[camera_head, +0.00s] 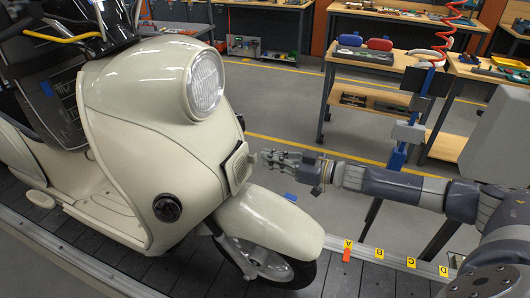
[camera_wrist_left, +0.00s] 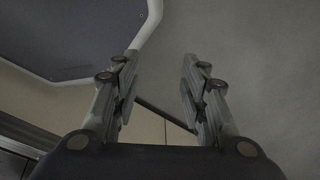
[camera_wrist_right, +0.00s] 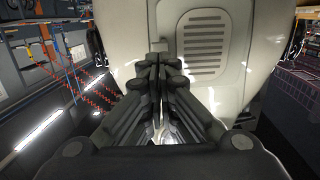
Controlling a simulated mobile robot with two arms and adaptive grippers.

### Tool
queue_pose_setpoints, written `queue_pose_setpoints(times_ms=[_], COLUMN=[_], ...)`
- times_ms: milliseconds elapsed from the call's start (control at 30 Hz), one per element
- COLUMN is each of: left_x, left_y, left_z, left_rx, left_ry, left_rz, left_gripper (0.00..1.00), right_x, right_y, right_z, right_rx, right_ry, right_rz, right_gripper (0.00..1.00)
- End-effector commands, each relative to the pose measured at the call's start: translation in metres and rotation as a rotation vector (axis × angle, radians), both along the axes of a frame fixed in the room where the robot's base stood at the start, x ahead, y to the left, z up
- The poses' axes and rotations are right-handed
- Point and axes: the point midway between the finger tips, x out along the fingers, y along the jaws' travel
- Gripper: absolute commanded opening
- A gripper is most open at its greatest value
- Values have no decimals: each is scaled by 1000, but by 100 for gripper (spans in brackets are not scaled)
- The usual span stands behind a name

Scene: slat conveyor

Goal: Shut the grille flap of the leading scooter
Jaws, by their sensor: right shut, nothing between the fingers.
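The cream scooter (camera_head: 150,110) stands on the slat conveyor, its round headlight facing right. Its grille flap (camera_head: 238,168) is a slotted panel on the front, above the front fender. In the right wrist view the slotted flap (camera_wrist_right: 203,48) faces me; I cannot tell whether it is flush or slightly ajar. My right gripper (camera_head: 262,157) is shut and empty just in front of the flap. In the right wrist view its fingertips (camera_wrist_right: 163,62) are by the flap's lower left side; contact is unclear. My left gripper (camera_wrist_left: 160,70) is open and empty, away from the scooter.
A wooden workbench (camera_head: 370,62) with red and blue items stands behind. A blue post (camera_head: 398,158) stands behind my right arm. Open floor lies between scooter and benches.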

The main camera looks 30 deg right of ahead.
Motion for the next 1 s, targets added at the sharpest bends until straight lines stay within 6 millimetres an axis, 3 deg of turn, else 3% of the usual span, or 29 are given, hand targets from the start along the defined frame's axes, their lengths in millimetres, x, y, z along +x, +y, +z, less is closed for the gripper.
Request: queue_pose_setpoints(times_ms=[133, 400, 633, 833, 1000], left_x=[-13, -34, -28, -16, -15], left_y=[1, 3, 3, 2, 1], left_z=[7, 6, 7, 10, 10], left_rx=[3, 6, 5, 3, 3], left_ry=[21, 52, 44, 24, 22], left_rz=[2, 2, 2, 2, 1], left_gripper=[40, 40, 40, 40, 40], right_x=[12, 16, 17, 35, 36], right_y=[9, 12, 13, 20, 21], right_z=[1, -3, -2, -2, -3], right_rx=[0, -1, 0, -1, 0], right_ry=[-1, 0, -1, -4, -4], right_rz=[0, -1, 0, -1, -1], right_gripper=[0, 0, 0, 0, 0])
